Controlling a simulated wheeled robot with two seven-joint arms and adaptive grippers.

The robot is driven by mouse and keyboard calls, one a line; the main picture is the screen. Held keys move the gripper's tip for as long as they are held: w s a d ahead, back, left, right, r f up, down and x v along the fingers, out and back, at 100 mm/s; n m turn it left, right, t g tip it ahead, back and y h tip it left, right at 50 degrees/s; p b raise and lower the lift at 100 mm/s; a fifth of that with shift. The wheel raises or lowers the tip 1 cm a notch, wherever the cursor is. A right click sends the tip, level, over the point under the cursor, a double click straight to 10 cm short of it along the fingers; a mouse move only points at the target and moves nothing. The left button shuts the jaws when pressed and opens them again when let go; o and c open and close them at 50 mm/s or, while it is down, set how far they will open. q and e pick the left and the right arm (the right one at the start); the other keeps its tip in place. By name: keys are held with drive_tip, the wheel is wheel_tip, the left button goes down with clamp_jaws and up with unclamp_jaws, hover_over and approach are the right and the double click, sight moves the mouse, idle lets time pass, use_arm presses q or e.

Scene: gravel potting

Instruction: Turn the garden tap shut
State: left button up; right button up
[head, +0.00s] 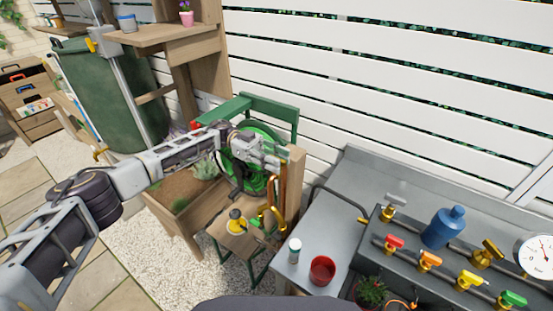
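A brass garden tap (271,214) on a copper pipe (283,187) is fixed to a wooden post (295,185) right of the green hose reel. My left arm reaches in from the left, and its gripper (275,162) is at the upper part of the post, above the tap and close to the top of the pipe. The fingers are too small and overlapped to show whether they are open, or whether they touch anything. The tap's handle is hard to make out. My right gripper is not in view.
A green hose reel (262,142) stands behind my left gripper. A yellow-topped bottle (236,222) stands on a small wooden stand below. The grey bench (330,220) at right holds a red cup (322,270), a white canister (294,250), a blue bottle (443,228) and several coloured valves.

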use_arm(q)
drive_tip(key=shift+r, duration=4.95)
